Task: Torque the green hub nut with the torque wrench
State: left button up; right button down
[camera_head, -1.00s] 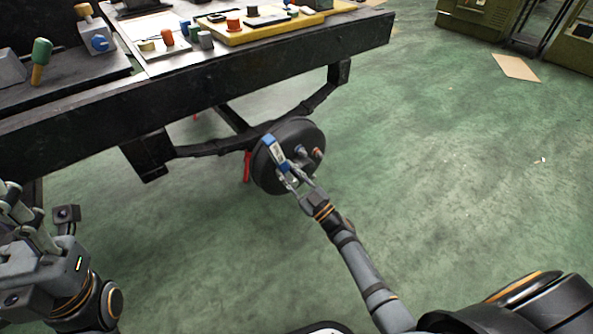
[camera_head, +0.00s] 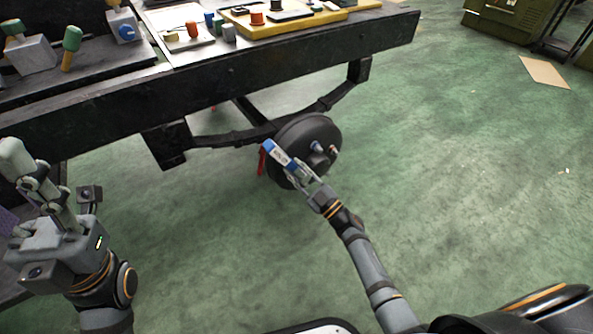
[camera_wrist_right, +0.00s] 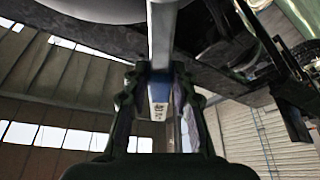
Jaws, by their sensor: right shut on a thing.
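The wheel hub (camera_head: 308,130) is a dark round drum under the black frame, with a few small studs or nuts on its face. One nut (camera_head: 317,147) looks bluish and one (camera_head: 333,152) reddish; I cannot make out a green one. My right gripper (camera_head: 304,180) is shut on a blue and white tool (camera_head: 271,148), apparently the torque wrench, in front of the hub's lower left. In the right wrist view the wrench (camera_wrist_right: 160,90) stands between the fingers. Contact with a nut cannot be told. My left gripper (camera_head: 40,185) is at the left, its fingertips unclear.
The black chassis frame (camera_head: 250,95) runs above the hub, with a curved leaf spring (camera_head: 220,139) below it. A red part (camera_head: 263,162) shows beside the hub. A yellow tray (camera_head: 290,28) with coloured parts lies on top.

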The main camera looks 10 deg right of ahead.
jog(key=shift+r+p, duration=0.15)
jog(key=shift+p, duration=0.25)
dwell(0.6)
jog(key=shift+w+a, duration=0.35)
jog(key=shift+w, duration=0.55)
dwell(1.8)
jog(key=shift+w+d+r+m+t+h+p, duration=0.15)
jog(key=shift+d+r+m+t+h+p, duration=0.15)
jog(key=shift+m, duration=0.4)
jog(key=shift+w+d+r+m+t+h+p, duration=0.1)
jog(key=shift+w+d+m+t+p, duration=0.1)
jog(key=shift+d+m, duration=0.35)
jog(key=shift+d+m+h, duration=0.1)
jog(key=shift+m+h, duration=0.2)
jog(key=shift+m, duration=0.35)
jog(key=shift+w+d+r+m+t+h+p, duration=0.1)
jog(key=shift+w+d+m+t+h+p, duration=0.15)
jog(key=shift+m, duration=0.4)
jog(key=shift+d+r+m+t+h+p, duration=0.15)
jog(key=shift+d+m+t+h, duration=0.15)
jog(key=shift+m, duration=0.35)
jog(key=shift+f, duration=0.15)
